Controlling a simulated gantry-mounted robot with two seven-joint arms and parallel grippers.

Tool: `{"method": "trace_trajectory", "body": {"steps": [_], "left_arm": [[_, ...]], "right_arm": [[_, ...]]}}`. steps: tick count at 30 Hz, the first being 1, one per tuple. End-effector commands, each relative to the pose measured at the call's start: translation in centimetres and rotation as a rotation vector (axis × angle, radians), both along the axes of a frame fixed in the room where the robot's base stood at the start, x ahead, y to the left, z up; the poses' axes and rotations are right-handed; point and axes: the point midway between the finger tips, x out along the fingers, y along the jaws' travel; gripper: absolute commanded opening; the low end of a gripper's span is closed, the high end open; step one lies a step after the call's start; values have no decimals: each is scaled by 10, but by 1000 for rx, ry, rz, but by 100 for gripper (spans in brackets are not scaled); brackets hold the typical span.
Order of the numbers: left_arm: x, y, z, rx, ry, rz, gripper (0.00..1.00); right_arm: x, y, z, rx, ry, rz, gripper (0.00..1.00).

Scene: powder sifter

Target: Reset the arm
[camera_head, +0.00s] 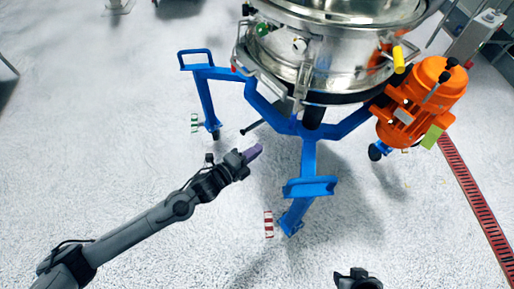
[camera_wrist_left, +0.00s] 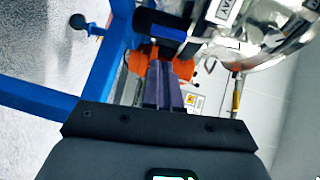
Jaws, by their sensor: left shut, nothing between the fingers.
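My left arm comes in from the lower left in the head view. Its gripper (camera_head: 252,153) has purple fingers that are shut with nothing between them. It hangs over the pale floor, left of the blue stand's front leg, and looks apart from it. In the left wrist view the shut fingers (camera_wrist_left: 164,85) point toward the blue frame and an orange motor. A dark piece (camera_head: 357,279), probably of my right arm, shows at the bottom edge; no right fingers are visible.
The steel sifter drum (camera_head: 330,50) stands on a blue frame (camera_head: 308,160) with legs spreading toward my left arm. An orange motor (camera_head: 422,100) is mounted at its right. A red floor grate (camera_head: 475,190) runs along the right. The floor at lower left is clear.

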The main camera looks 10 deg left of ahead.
Motion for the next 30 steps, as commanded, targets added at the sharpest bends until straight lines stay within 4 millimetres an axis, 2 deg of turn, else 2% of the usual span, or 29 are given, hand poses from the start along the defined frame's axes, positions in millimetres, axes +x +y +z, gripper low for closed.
{"method": "trace_trajectory", "body": {"steps": [9, 13, 16, 18, 21, 23, 26, 30], "left_arm": [[0, 0, -1, 0, 2, 0, 0], [-11, -2, -10, -3, 34, -2, 0], [-34, -11, -24, -30, 95, 0, 0], [-53, -20, -27, -76, 143, 11, 0], [-85, -36, -8, -184, 204, 41, 0], [-103, -39, 7, -248, 266, 91, 0], [-130, -27, 31, -369, 433, 236, 0], [-175, 22, 54, -545, 744, 538, 0]], "right_arm": [[0, 0, 0, -2, 1, 2, 43], [-1, -1, 7, -5, 2, 4, 43], [-1, -2, 20, -9, 3, 6, 43], [-1, -2, 33, -10, 4, 7, 43], [-1, -2, 56, -11, 3, 8, 43], [-1, -2, 71, -11, 3, 8, 43], [-1, -2, 97, -10, 2, 7, 43], [0, -2, 127, -9, 0, 6, 43]]}}
